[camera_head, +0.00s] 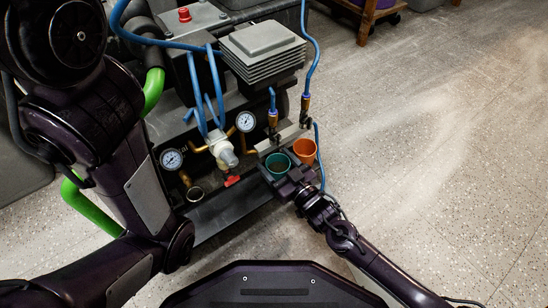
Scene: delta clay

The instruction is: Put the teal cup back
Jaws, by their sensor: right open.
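The teal cup (277,161) stands upright at the right end of the dark ledge in front of the machine, its open mouth facing up. My right gripper (282,177) is open at the near side of the teal cup, its fingers close to the cup's wall. The gripper hides part of the cup's near side, and I cannot tell whether they touch. My left arm comes in from the left, but its gripper is out of the picture.
An orange cup (305,150) stands just right of the teal cup. Behind are a finned block (262,45), blue hoses and brass fittings. Two gauges (171,159) and a red-handled valve (231,180) stand left.

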